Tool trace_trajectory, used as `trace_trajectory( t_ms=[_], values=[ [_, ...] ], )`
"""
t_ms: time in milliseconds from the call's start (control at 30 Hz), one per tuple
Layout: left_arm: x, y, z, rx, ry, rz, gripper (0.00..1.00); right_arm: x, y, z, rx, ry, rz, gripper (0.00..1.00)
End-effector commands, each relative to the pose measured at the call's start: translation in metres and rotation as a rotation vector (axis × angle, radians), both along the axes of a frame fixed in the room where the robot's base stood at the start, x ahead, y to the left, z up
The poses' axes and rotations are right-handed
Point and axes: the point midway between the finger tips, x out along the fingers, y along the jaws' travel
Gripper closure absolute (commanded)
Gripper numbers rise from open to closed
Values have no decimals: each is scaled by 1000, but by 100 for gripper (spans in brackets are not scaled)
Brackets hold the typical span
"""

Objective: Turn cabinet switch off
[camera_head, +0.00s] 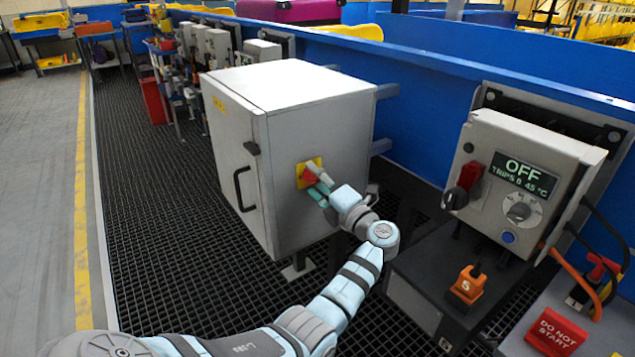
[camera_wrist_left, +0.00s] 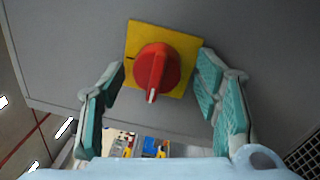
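The cabinet (camera_head: 233,158) is a light grey box with a black door handle on its left face. On its right-hand face is the switch, a red rotary knob (camera_wrist_left: 157,72) on a yellow plate (camera_wrist_left: 134,47). In the left wrist view the knob's grip bar points down with a white mark at its lower end. My left gripper (camera_head: 312,183) is at the switch in the head view, partly covering it. In the wrist view the open left gripper (camera_wrist_left: 160,96) has one finger on each side of the knob, both apart from it. My right gripper is not in view.
Right of the cabinet a control box (camera_head: 528,185) reads OFF and has a red-and-black switch on its side. Below it are an orange block (camera_head: 468,285) and a red DO NOT START sign (camera_head: 556,331). A blue conveyor wall (camera_head: 430,100) runs behind. Black grating floor lies left.

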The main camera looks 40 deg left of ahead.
Motion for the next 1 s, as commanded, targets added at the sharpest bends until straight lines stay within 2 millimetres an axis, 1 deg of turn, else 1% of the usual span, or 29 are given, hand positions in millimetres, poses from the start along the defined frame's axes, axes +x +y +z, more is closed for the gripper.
trace_trajectory(
  t_ms=[167,267,367,500,600,700,800,1000],
  values=[
    [0,-2,1,1,0,-1,43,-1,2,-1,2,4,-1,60],
    [-3,-13,0,0,-1,-3,43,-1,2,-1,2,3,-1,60],
    [-10,-35,-3,-2,0,-4,43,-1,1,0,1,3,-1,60],
    [-22,-74,-6,-4,0,-3,43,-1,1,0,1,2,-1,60],
    [-29,-96,-7,-3,0,-3,43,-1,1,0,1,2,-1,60],
    [-33,-110,-9,-1,2,-1,43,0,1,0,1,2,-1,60],
    [-35,-115,-9,0,1,0,43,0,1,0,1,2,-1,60],
    [-35,-115,-8,1,0,0,43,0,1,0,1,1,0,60]
  ],
)
